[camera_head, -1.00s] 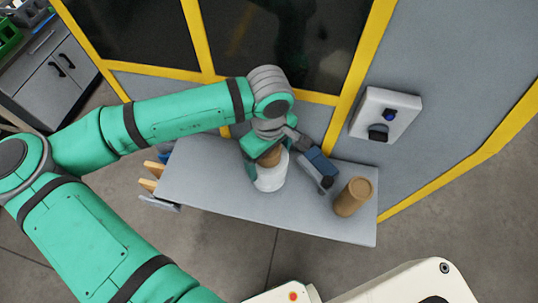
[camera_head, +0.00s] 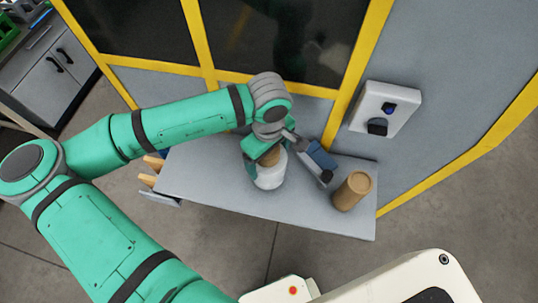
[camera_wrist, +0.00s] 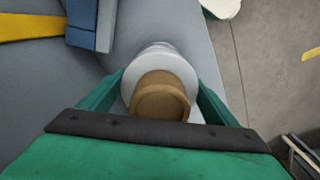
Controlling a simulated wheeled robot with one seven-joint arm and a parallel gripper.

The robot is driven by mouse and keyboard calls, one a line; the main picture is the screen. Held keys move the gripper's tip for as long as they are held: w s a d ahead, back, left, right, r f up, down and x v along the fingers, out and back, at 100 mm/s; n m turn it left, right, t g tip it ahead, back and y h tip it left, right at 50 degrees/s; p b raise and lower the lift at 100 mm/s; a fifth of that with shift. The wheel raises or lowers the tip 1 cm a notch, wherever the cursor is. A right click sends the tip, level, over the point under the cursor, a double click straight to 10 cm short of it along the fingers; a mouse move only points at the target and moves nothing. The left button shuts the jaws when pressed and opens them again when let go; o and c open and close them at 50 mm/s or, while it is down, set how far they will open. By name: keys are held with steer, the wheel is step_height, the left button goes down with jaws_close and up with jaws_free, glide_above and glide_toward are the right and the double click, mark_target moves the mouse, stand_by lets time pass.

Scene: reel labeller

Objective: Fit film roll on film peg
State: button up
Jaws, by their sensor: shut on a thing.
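The film roll, a white roll (camera_head: 270,177) with a brown core, stands over the grey shelf at its middle. In the wrist view, its white body (camera_wrist: 160,62) and open brown core end (camera_wrist: 160,100) sit between the green fingers. My gripper (camera_head: 262,165) is shut on the roll; it also shows in the wrist view (camera_wrist: 160,85). I cannot tell whether the roll touches the shelf. I cannot make out the film peg in either view.
A grey shelf (camera_head: 220,193) runs along the yellow-framed machine. A brown cylinder (camera_head: 352,191) stands at its right end. A blue and dark grey fixture (camera_head: 320,157) is close right of the roll. A switch box (camera_head: 385,108) is on the wall. Orange pieces (camera_head: 149,180) stick out at left.

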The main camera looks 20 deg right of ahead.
steer(key=shift+f, duration=0.6)
steer(key=shift+f, duration=0.1)
steer(key=o, duration=1.7)
steer(key=shift+c, duration=0.2)
step_height(320, 180, up, 11)
steer(key=shift+f, duration=0.1)
